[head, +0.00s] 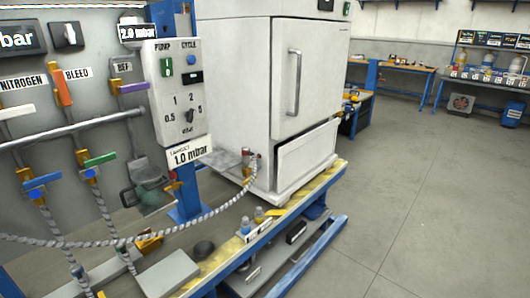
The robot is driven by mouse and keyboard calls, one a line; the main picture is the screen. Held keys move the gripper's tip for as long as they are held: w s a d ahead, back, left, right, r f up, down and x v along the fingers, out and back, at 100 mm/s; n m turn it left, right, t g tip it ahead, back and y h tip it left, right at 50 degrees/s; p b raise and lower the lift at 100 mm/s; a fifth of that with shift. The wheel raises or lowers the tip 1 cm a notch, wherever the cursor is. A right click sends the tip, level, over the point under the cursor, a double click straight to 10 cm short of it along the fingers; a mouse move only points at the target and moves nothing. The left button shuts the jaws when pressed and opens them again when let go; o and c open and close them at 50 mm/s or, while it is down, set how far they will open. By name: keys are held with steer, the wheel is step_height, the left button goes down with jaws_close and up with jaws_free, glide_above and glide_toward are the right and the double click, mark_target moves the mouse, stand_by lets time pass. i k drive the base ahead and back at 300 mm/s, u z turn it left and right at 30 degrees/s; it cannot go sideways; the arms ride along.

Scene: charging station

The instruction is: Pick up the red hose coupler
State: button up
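A braided hose (196,220) runs from the left edge across the front and rises at its right end to a small cluster of brass and dark red fittings (250,165) at the white cabinet's lower left side. The red hose coupler may be part of this cluster, but it is too small to tell for sure. Another small red part (172,186) shows below the target label, beside the blue post. My gripper is not in view.
A control panel (180,90) and pipes with coloured valve handles stand at left. The white cabinet (240,90) stands behind the fittings. A blue-framed bench (215,262) holds small bottles and a grey block. Open floor lies at right.

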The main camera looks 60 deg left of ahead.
mark_target(246, 153)
steer(key=u, duration=0.05)
steer(key=i, duration=1.8)
steer(key=u, duration=0.95)
steer(key=i, duration=0.95)
steer(key=u, duration=1.65)
steer(key=i, duration=1.05)
steer(key=u, duration=0.25)
